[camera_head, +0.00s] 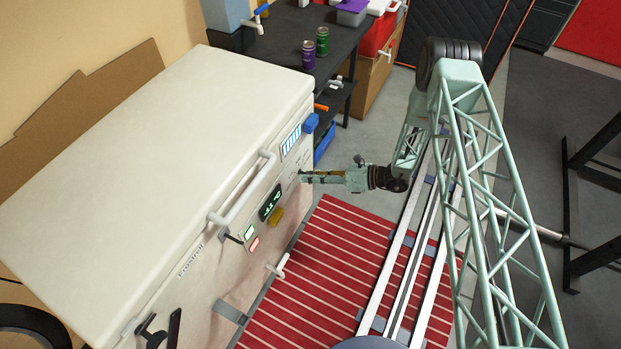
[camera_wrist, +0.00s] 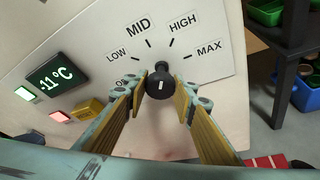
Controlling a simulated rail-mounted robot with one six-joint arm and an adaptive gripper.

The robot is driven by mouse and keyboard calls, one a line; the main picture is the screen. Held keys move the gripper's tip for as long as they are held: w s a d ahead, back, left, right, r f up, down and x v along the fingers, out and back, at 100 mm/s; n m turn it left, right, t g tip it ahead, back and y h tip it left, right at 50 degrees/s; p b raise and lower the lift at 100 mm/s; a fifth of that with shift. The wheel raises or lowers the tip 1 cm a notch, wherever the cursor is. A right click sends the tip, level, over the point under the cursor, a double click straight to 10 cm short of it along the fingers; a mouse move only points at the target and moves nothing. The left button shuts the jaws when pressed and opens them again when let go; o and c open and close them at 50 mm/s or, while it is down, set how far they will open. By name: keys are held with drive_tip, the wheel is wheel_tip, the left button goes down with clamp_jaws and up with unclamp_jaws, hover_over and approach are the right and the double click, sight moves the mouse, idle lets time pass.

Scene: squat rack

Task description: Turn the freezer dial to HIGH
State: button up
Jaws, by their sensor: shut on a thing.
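The freezer (camera_head: 160,150) is a large white chest at the left of the head view. In the wrist view its black dial (camera_wrist: 159,84) sits below a white scale plate with the labels LOW, MID, HIGH and MAX; another label at the left is partly covered by a finger. A short white mark shows on the knob, but I cannot tell which label it points to. My gripper (camera_wrist: 162,86) is shut on the dial, one yellow-padded finger on each side. In the head view my gripper (camera_head: 304,177) reaches the freezer's front panel and the dial is hard to make out.
The display (camera_wrist: 56,77) reads -11°C, with green and red lights and a yellow switch (camera_wrist: 88,108) left of the dial. A white lid handle (camera_head: 243,190) sticks out from the freezer front. A dark shelf (camera_head: 285,38) with cans stands behind. A red striped mat (camera_head: 320,270) covers the floor.

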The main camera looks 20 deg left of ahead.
drive_tip(key=shift+m+g+y+b, duration=0.3)
drive_tip(key=shift+m+g, duration=0.1)
drive_tip(key=shift+m, duration=0.3)
drive_tip(key=o, duration=0.9)
drive_tip(key=shift+d, duration=0.15)
drive_tip(key=shift+v, duration=5.85)
drive_tip(key=shift+r, duration=0.1)
drive_tip(key=shift+r, duration=0.1)
